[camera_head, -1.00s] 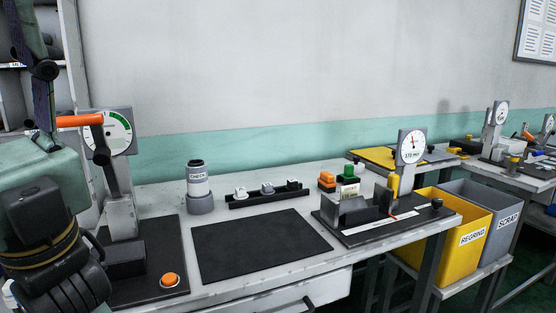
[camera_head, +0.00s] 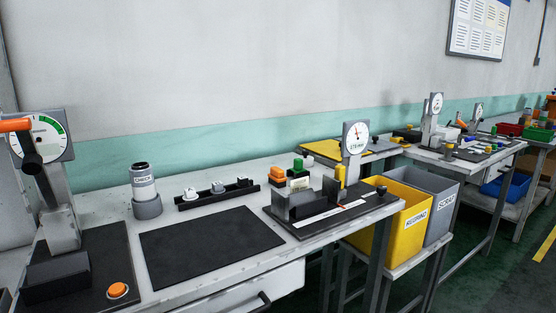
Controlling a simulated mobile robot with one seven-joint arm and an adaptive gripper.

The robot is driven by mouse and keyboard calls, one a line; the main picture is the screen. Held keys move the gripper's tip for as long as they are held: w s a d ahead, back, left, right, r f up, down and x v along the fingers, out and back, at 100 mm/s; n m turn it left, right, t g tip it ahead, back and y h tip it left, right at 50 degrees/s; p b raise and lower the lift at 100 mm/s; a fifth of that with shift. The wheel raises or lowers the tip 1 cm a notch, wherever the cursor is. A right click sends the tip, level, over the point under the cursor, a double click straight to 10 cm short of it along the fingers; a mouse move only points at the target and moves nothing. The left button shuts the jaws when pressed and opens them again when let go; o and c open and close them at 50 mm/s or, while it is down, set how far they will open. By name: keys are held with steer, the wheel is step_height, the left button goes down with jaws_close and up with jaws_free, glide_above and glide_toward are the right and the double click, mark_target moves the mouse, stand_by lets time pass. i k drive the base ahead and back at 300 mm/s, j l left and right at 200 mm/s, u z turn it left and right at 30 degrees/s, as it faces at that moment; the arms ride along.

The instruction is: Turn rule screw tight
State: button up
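A measuring fixture (camera_head: 313,222) stands on the right part of the bench. It has a black base, a pale rule strip (camera_head: 348,208) along its front, dark grey blocks and a round dial gauge (camera_head: 356,138) on a grey post. A small dark knob (camera_head: 381,191) sits at the right end of its base and may be the rule screw; its tightness cannot be told. A yellow upright part (camera_head: 340,176) is beside the post. My gripper is not in view.
A black mat (camera_head: 211,247) lies bare mid-bench. Behind it are a grey cylinder (camera_head: 145,190) and a black rack (camera_head: 217,193) with small parts. An orange-handled gauge (camera_head: 50,170) stands left. Yellow (camera_head: 402,219) and grey (camera_head: 446,207) bins stand beyond the bench's right end.

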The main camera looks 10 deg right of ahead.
mark_target(381, 189)
steer(key=z, duration=0.9)
steer(key=i+l+z, duration=0.2)
steer(key=i, duration=0.2)
steer(key=i+l+z, duration=0.2)
steer(key=i, duration=0.2)
steer(key=i+z, duration=0.2)
steer(key=i, duration=0.2)
